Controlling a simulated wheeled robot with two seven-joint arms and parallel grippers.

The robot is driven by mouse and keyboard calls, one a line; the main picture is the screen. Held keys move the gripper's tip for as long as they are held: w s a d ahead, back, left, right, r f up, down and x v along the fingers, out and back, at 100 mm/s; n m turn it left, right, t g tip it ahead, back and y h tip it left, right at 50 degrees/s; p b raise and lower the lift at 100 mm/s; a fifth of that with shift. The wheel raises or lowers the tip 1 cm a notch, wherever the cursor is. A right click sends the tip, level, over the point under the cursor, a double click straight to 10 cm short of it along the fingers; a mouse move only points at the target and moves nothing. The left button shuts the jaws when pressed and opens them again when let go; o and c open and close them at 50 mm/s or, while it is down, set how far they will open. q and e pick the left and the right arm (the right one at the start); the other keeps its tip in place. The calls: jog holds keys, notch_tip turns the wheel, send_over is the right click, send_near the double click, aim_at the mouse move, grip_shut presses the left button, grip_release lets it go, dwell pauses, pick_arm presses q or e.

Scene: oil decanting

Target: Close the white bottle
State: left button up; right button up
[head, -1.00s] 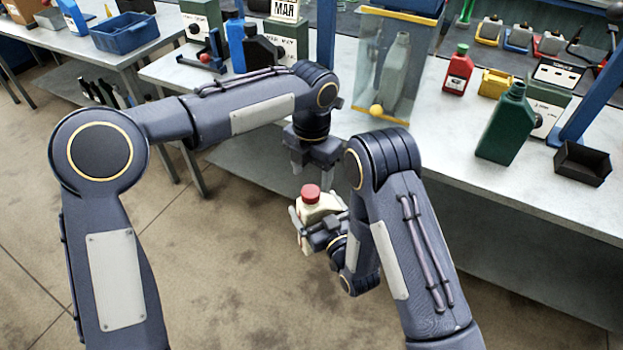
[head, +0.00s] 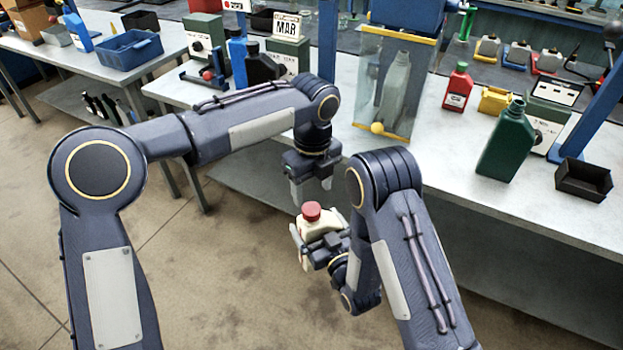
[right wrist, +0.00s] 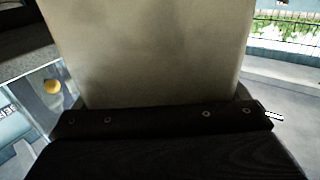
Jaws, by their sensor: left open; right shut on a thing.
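The white bottle (head: 307,231) with a red cap (head: 311,211) on its top is held in the air in front of the bench, a little tilted in the head view. My right gripper (head: 322,244) is shut on its body. In the right wrist view the bottle's pale side (right wrist: 150,50) fills the middle above the gripper (right wrist: 160,120). My left gripper (head: 311,188) points down just above the red cap, with its fingers apart and empty. A small gap shows between its fingertips and the cap. Whether the cap is fully seated cannot be told.
On the bench (head: 440,155) stand a dark green bottle (head: 506,145), a small red bottle (head: 458,88), a black tray (head: 583,178) and a clear cabinet (head: 395,80) with a grey bottle inside. A blue crate (head: 127,50) is at the back left. Open floor lies below the bottle.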

aim_at(312, 209)
pick_arm(q)
jog(key=n, duration=0.7)
jog(key=shift+r+n, duration=0.3)
jog(key=shift+n, duration=0.1)
jog(key=n, duration=0.7)
jog(key=shift+r, duration=0.3)
jog(key=n, duration=0.7)
jog(key=shift+a+r, duration=0.1)
jog(key=shift+r, duration=0.15)
jog(key=n, duration=0.5)
jog(key=shift+s+r+n, duration=0.1)
jog(key=shift+r+n, duration=0.1)
jog(key=shift+n, duration=0.1)
jog(key=shift+f, duration=4.05)
